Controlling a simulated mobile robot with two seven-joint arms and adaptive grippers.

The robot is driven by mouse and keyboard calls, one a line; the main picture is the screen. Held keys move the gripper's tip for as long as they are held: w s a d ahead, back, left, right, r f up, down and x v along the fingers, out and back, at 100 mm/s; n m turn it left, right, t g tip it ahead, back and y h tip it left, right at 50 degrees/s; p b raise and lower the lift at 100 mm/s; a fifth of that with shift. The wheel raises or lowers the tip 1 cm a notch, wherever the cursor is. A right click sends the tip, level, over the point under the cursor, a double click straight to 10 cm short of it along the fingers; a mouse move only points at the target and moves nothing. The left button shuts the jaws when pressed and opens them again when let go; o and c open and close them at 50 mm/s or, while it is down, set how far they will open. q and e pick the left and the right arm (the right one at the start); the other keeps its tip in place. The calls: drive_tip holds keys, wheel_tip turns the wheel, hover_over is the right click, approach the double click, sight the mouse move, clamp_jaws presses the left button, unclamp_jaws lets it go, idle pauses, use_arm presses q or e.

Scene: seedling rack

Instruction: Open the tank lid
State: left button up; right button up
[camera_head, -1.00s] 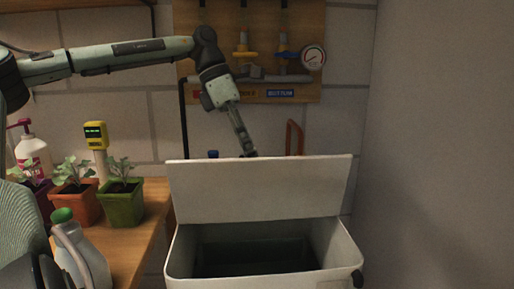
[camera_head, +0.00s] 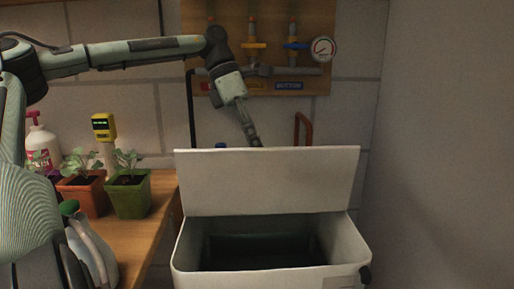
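The white tank (camera_head: 270,279) stands at the lower middle, beside the wooden bench. Its lid (camera_head: 268,182) is up, standing roughly upright at the back edge, and the dark inside shows. My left arm reaches in from the left above the bench. Its gripper (camera_head: 254,140) points down at the lid's top edge, near the middle. The fingertips are partly hidden behind the lid, so I cannot tell whether they touch it or are open. My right gripper is not in view.
Potted seedlings in a red pot (camera_head: 84,196) and a green pot (camera_head: 129,196) stand on the bench (camera_head: 150,232). A yellow meter (camera_head: 103,126), a pump bottle (camera_head: 40,140) and a green-capped bottle (camera_head: 92,250) are there too. A valve board (camera_head: 262,25) hangs behind. The right side is clear.

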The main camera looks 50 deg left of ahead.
use_arm(q)
drive_tip(key=v, duration=1.2)
idle(0.5)
